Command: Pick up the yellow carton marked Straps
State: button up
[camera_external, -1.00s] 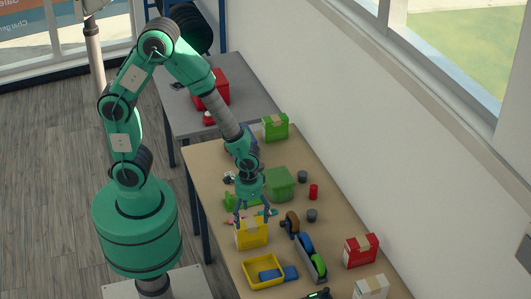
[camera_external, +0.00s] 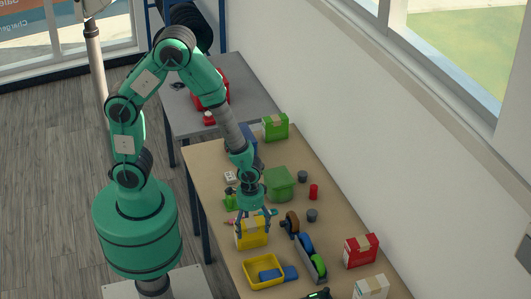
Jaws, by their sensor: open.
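The yellow carton (camera_external: 253,240) stands on the wooden table, with a paler patch on its top; any lettering is too small to read. My gripper (camera_external: 253,231) points down at the carton with its fingers spread. One finger shows at the carton's left and the other at its right, both near its upper part. I cannot tell whether they touch it. The gripper hides part of the carton's top and back.
A yellow tray (camera_external: 249,276) with a blue item lies in front. A tape or wheel holder (camera_external: 309,258) stands close on the right. A green box (camera_external: 280,184) is behind; a red carton (camera_external: 360,251) and white carton (camera_external: 371,288) are at front right. The wall borders the table's right.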

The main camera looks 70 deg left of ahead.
jog(key=c, duration=2)
jog(key=shift+r, duration=0.2)
jog(key=shift+r, duration=0.5)
jog(key=shift+s+a+r+p, duration=0.1)
jog(key=shift+s+r+p, duration=0.1)
jog(key=shift+r, duration=0.4)
jog(key=shift+s+a+r+p, duration=0.1)
jog(key=shift+s+r, duration=0.05)
jog(key=shift+r, duration=0.45)
jog(key=s+a, duration=0.2)
jog(key=s, duration=0.5)
jog(key=s+a+r, duration=0.1)
jog(key=s+a, duration=0.2)
jog(key=s, duration=0.4)
jog(key=shift+a+r+p, duration=0.15)
jog(key=shift+a+p, duration=0.15)
jog(key=shift+p, duration=0.05)
